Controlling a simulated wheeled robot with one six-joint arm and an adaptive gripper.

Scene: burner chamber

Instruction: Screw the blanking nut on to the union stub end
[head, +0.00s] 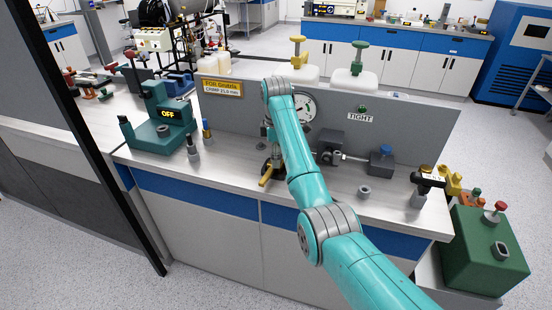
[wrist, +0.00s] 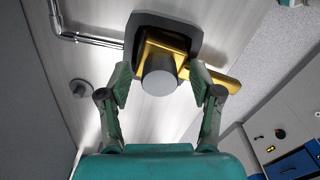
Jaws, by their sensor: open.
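A small grey ring with a dark hole, which looks like the blanking nut (head: 364,191), lies loose on the bench right of my arm. A brass fitting with a yellow lever (head: 265,180) stands on the bench left of my arm. In the wrist view, a grey round end, perhaps the union stub end (wrist: 159,75), sits on the yellow brass body (wrist: 165,45) above a dark base. My gripper (wrist: 163,82) is open, its fingers on either side of that end with gaps showing. In the head view my arm hides part of the fitting.
A grey panel (head: 430,115) with a gauge (head: 304,107) and a TIGHT sign (head: 360,117) backs the bench. A teal OFF unit (head: 155,130) stands left. A dark block (head: 381,160) and a black-and-yellow tool (head: 432,180) stand right.

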